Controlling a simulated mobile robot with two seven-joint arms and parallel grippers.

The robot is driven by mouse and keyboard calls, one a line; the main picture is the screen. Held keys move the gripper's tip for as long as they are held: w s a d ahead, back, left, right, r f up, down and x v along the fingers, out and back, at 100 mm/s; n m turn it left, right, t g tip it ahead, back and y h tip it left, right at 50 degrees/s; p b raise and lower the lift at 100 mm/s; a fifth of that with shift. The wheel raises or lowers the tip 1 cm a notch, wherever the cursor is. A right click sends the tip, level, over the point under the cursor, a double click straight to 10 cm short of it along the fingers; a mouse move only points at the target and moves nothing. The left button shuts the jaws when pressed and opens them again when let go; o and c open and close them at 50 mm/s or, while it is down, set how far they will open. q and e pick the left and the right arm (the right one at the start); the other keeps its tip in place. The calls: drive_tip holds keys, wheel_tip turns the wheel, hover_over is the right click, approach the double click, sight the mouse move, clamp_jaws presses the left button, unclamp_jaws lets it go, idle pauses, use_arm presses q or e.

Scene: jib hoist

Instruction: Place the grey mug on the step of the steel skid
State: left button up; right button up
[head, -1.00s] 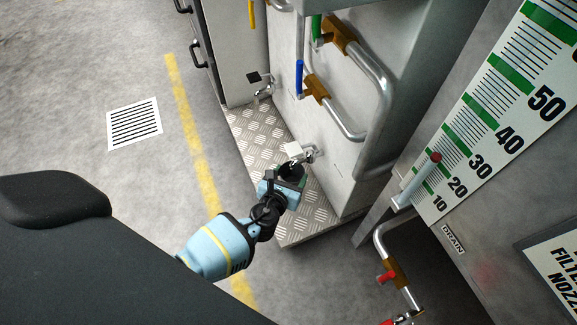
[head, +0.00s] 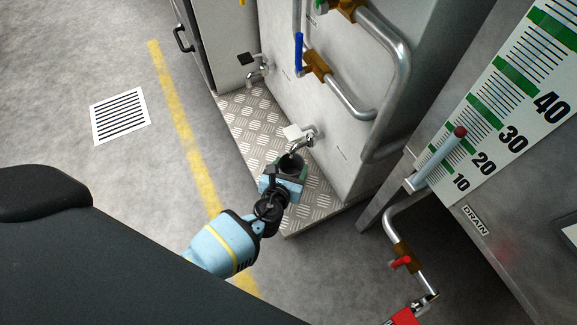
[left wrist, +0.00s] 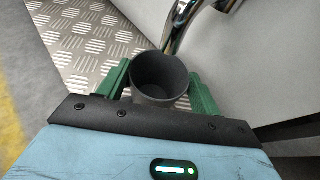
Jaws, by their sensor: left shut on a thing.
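The grey mug (left wrist: 158,82) is upright and looks empty in the left wrist view, between the green fingers of my left gripper (left wrist: 160,88), which is shut on it. In the head view the mug (head: 291,160) is partly hidden by my left gripper (head: 288,174). The gripper is over the near part of the steel skid's diamond-plate step (head: 252,118), by a chrome tap (head: 306,141). I cannot tell whether the mug's base touches the step. My right gripper is not in view.
The skid's steel wall (head: 335,135) rises right beside the step, with pipes and a blue lever (head: 298,52). A second tap (head: 257,75) is farther along. A gauge panel (head: 500,120) stands at the right. Grey floor with a yellow line (head: 185,130) lies left.

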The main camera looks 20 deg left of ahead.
use_arm(q)
drive_tip(key=shift+f, duration=0.15)
drive_tip(key=o, duration=1.4)
drive_tip(key=shift+c, duration=0.2)
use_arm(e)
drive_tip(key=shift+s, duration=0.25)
use_arm(q)
drive_tip(key=p+v, duration=0.6)
drive_tip(key=v, duration=0.6)
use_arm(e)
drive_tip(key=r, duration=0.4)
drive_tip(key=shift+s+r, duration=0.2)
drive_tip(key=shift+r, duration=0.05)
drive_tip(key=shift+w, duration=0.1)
